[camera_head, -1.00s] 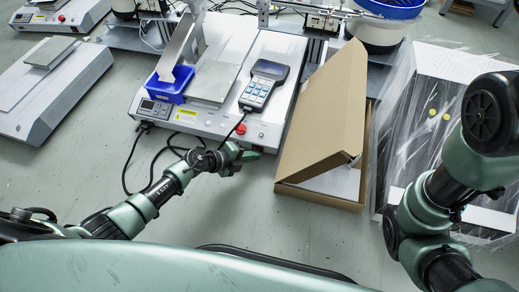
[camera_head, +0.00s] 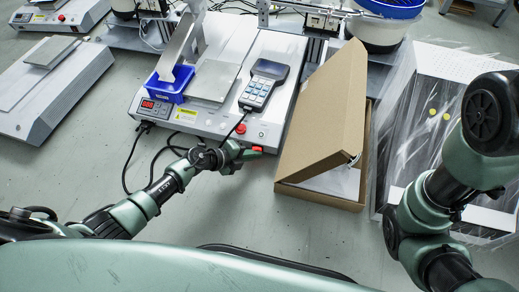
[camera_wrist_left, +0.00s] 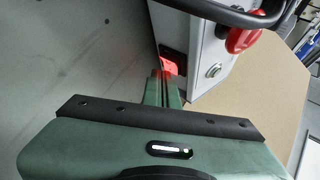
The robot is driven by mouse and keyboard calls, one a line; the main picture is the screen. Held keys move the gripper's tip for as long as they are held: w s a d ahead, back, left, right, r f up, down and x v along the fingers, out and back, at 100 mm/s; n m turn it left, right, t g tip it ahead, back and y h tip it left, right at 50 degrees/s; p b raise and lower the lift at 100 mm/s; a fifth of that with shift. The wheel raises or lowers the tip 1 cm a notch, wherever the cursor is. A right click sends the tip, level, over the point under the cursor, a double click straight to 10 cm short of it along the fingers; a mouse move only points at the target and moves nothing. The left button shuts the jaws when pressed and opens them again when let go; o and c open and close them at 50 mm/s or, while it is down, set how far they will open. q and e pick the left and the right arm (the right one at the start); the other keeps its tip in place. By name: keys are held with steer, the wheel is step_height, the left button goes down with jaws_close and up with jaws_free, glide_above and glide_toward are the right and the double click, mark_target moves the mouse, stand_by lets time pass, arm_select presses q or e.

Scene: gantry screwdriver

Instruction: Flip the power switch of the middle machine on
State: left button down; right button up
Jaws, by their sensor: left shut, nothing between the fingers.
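The middle machine (camera_head: 213,122) is a grey box with a display (camera_head: 150,106) on its front that is lit red. Its power switch (camera_head: 257,149) glows red low at the right of the front; in the left wrist view the lit switch (camera_wrist_left: 168,64) sits on the machine's side panel. My left gripper (camera_head: 248,154) is shut and empty, its fingertips (camera_wrist_left: 166,77) right at the switch, seemingly touching it. A red round button (camera_wrist_left: 243,38) and a silver button (camera_wrist_left: 214,71) are beside the switch. My right arm shows at the right, but its gripper is out of view.
A blue bin (camera_head: 172,86) and a handheld keypad (camera_head: 258,88) with a cable lie on the machine. An open cardboard box (camera_head: 322,115) stands close to the right of the switch. Another machine (camera_head: 45,90) is at the left. Black cables hang in front.

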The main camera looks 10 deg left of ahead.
arm_select(q)
steer(key=shift+s, duration=0.15)
steer(key=shift+s+a+r+p, duration=0.1)
steer(key=shift+s+p, duration=0.3)
steer(key=shift+p, duration=0.05)
steer(key=shift+s, duration=0.2)
steer(key=shift+s+a+p, duration=0.15)
steer(key=shift+s+p, duration=0.3)
steer(key=shift+s, duration=0.35)
steer(key=shift+s+a+p, duration=0.15)
steer(key=shift+s+p, duration=0.25)
steer(key=shift+s, duration=0.35)
steer(key=shift+s+a+p, duration=0.15)
steer(key=shift+s+p, duration=0.15)
steer(key=shift+s, duration=0.55)
